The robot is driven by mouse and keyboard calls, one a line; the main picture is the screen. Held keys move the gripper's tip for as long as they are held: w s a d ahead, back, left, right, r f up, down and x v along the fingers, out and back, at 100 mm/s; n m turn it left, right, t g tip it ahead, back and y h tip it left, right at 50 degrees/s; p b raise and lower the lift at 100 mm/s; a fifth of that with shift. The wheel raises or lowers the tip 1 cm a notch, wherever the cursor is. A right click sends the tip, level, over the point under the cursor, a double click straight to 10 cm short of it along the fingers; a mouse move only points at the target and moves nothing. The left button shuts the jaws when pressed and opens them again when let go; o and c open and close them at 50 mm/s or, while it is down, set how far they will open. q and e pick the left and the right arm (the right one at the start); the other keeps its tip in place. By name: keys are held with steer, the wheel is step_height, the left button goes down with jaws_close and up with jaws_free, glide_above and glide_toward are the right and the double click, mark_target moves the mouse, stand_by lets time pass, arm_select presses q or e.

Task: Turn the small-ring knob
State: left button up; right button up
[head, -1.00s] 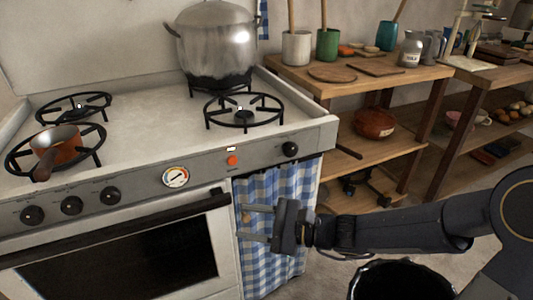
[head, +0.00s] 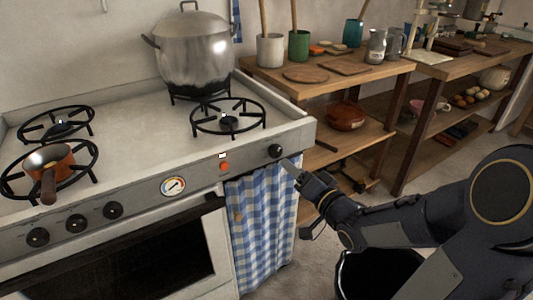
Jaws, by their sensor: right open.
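The stove front panel (head: 140,194) carries several black knobs. One knob (head: 275,151) sits alone near the panel's right end, and a left-hand group includes a left knob (head: 38,237), a middle knob (head: 75,224) and a right one (head: 113,210). The labels are too small to read, so I cannot tell which is the small-ring knob. My right gripper (head: 290,168) is open, just below and right of the lone knob, its fingers pointing up and left toward it. I see no contact, and one finger is largely hidden. My left gripper is not in view.
An orange button (head: 224,167) and a round gauge (head: 173,187) are on the panel. A large pot (head: 194,52) and a small copper pan (head: 50,167) stand on the hob. A checked curtain (head: 262,220) hangs below. A wooden shelf unit (head: 385,72) stands right of the stove.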

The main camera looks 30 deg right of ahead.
mark_target(278, 154)
steer(key=w, duration=0.2)
steer(key=w+b, duration=0.1)
steer(key=w, duration=0.1)
steer(key=w+a+b, duration=0.1)
steer(key=w, duration=0.1)
steer(key=shift+w, duration=0.25)
steer(key=shift+w+r, duration=0.1)
steer(key=shift+w, duration=0.5)
steer(key=c, duration=1)
